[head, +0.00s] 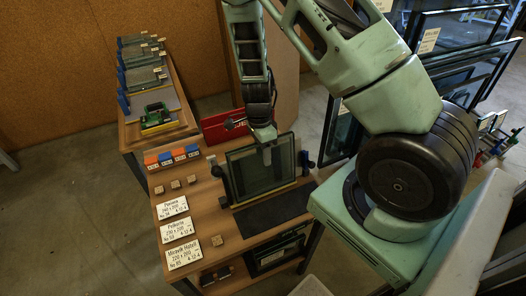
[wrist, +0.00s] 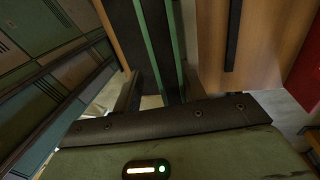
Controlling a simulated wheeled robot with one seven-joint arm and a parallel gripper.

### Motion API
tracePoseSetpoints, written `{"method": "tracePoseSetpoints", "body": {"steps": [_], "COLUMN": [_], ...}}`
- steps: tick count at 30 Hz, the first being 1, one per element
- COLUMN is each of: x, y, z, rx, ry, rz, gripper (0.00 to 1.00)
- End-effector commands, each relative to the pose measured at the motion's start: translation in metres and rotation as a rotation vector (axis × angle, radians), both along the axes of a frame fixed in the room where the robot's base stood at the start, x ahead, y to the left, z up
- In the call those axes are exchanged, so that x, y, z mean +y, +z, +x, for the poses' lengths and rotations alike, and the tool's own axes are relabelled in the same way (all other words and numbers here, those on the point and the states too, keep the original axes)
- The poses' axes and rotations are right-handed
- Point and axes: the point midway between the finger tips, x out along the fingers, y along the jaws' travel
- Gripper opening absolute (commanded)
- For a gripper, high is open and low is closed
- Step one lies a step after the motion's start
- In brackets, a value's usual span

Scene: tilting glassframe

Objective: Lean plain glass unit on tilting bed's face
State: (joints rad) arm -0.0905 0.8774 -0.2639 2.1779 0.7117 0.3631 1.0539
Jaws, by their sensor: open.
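A dark-framed glass unit (head: 250,177) stands on the wooden table, leaning back against the tilting bed, whose face is mostly hidden behind it. Its lower edge is at a light wooden ledge (head: 262,194). My gripper (head: 266,154) is at the top edge of the unit in the head view. In the wrist view my gripper (wrist: 160,92) is open, with one finger on each side of a dark, green-edged slab (wrist: 158,45), seemingly the glass unit. I cannot tell whether either finger touches it.
Dark knobs flank the bed, and a dark mat (head: 275,213) lies in front. Label cards (head: 180,229) and small wooden blocks lie at the left. Coloured boxes (head: 172,156) and a red case (head: 221,127) are behind. Framed panes (head: 455,72) stand at the right. Another pane lies on the lower shelf.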

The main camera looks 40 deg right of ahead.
Motion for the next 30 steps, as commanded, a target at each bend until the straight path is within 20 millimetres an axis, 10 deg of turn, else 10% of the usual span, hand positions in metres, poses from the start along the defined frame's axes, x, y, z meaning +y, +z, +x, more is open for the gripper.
{"method": "tracePoseSetpoints", "body": {"steps": [8, 30], "x": [-0.001, -0.008], "y": [0.020, 0.164], "z": [0.006, 0.028], "rx": [-0.008, -0.002], "ry": [0.002, 0.000], "rz": [-0.003, 0.000], "gripper": [0.43, 0.43]}}
